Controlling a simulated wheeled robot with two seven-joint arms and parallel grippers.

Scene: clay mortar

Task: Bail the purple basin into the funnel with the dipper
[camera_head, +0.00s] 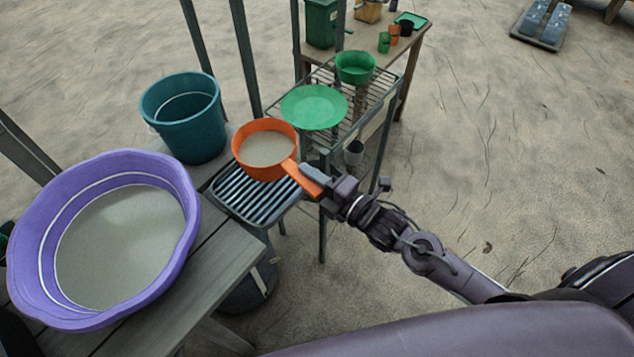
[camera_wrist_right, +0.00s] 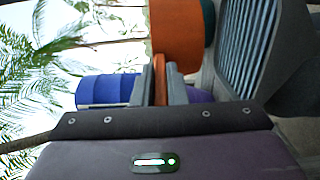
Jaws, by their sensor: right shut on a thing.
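The purple basin (camera_head: 178,245) stands on a grey plank table at the left, with a wide pool of grey liquid in it. The orange dipper (camera_head: 262,171) is upright and holds pale tan-grey liquid. My right gripper (camera_head: 322,183) is shut on its handle, which also shows between the fingers in the wrist view (camera_wrist_right: 160,80). The dipper appears over a slatted tray, right of the basin; the gap below is unclear. A wide green dish (camera_head: 314,107) and a deeper green bowl (camera_head: 355,67) sit on a wire rack behind; I cannot tell which is the funnel. My left gripper is not in view.
A teal bucket (camera_head: 188,125) stands behind the basin, left of the dipper. The slatted tray (camera_head: 258,203) lies below the dipper. Dark upright posts (camera_head: 247,60) rise near the bucket and rack. A back table holds a green box (camera_head: 321,22) and small cups. The ground at right is open.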

